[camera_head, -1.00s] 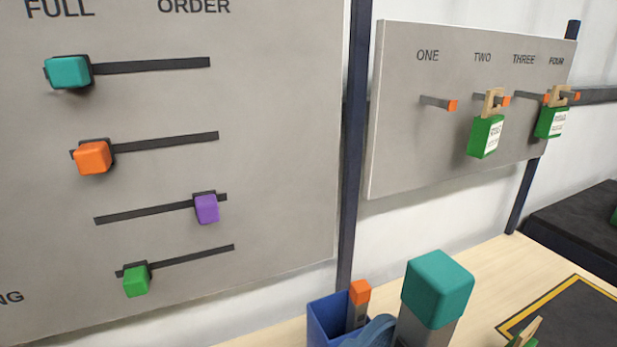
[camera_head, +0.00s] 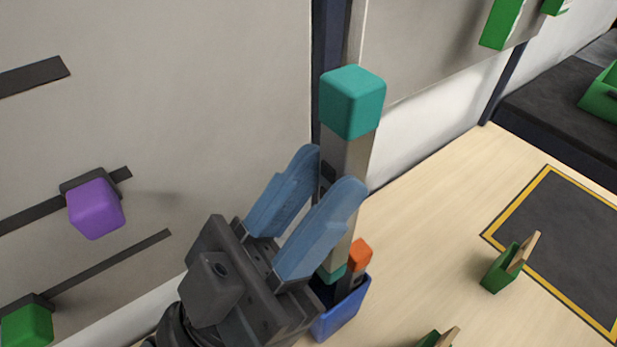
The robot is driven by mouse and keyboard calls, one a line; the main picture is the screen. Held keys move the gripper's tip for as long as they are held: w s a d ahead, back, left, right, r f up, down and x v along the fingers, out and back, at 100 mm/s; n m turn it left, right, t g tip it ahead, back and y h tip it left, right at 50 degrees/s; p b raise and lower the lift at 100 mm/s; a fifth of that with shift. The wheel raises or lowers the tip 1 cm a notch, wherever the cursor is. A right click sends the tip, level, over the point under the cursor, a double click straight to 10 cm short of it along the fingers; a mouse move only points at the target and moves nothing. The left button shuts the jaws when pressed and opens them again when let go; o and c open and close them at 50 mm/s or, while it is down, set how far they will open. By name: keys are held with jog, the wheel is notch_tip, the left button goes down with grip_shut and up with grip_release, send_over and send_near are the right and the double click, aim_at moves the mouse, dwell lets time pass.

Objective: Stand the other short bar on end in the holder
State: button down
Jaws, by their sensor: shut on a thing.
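My gripper (camera_head: 332,168) is shut on a grey bar with teal ends (camera_head: 345,157). The bar is close to upright, with its large teal upper end above the fingers. Its lower teal end is at the mouth of the blue holder (camera_head: 341,317). I cannot tell whether that end is inside or just above it. A shorter bar with an orange end (camera_head: 359,254) stands on end in the holder, beside the teal bar's lower end. My gripper hides part of the holder's left side.
A grey panel with sliders, including a purple one (camera_head: 96,208), is close on the left. Small green tagged blocks (camera_head: 502,271) lie on the wooden table right of the holder. A dark mat with a yellow border (camera_head: 575,240) lies at the right.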

jog(key=b, duration=0.5)
send_over(322, 273)
jog(key=a, duration=0.1)
jog(key=shift+f, duration=2.8)
jog(key=shift+s+f+b, duration=0.2)
jog(key=shift+f+b, duration=1.2)
jog(key=shift+f, duration=0.8)
jog(key=shift+s+f+b, duration=0.15)
jog(key=shift+f+b, duration=1.2)
jog(key=shift+f, duration=0.8)
jog(key=c, duration=0.8)
grip_release()
jog(key=shift+c, duration=0.2)
